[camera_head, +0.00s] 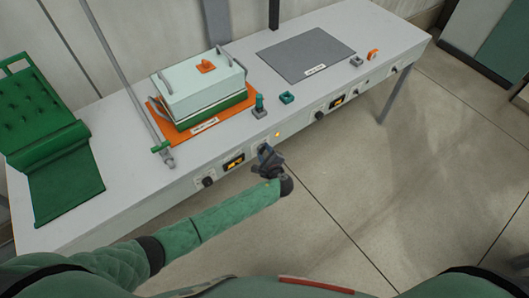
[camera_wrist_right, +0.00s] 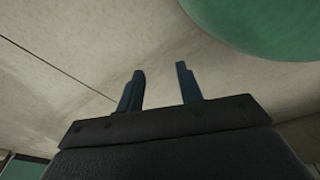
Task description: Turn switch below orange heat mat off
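The orange heat mat (camera_head: 157,107) lies on the white bench under a pale lidded box with a green base. On the bench front below it are a black knob (camera_head: 208,181), a lit amber display (camera_head: 234,162) and a small glowing orange lamp (camera_head: 278,134). A switch plate (camera_head: 264,146) between display and lamp is partly hidden by my left gripper. My left gripper (camera_head: 264,155) is right at this plate; contact and finger opening cannot be made out. My right gripper (camera_wrist_right: 160,72) is open and empty, with bare floor beyond its fingers.
A grey mat (camera_head: 305,54) lies farther right, with its own knob (camera_head: 320,115) and display (camera_head: 337,101) below. Floor before the bench is clear.

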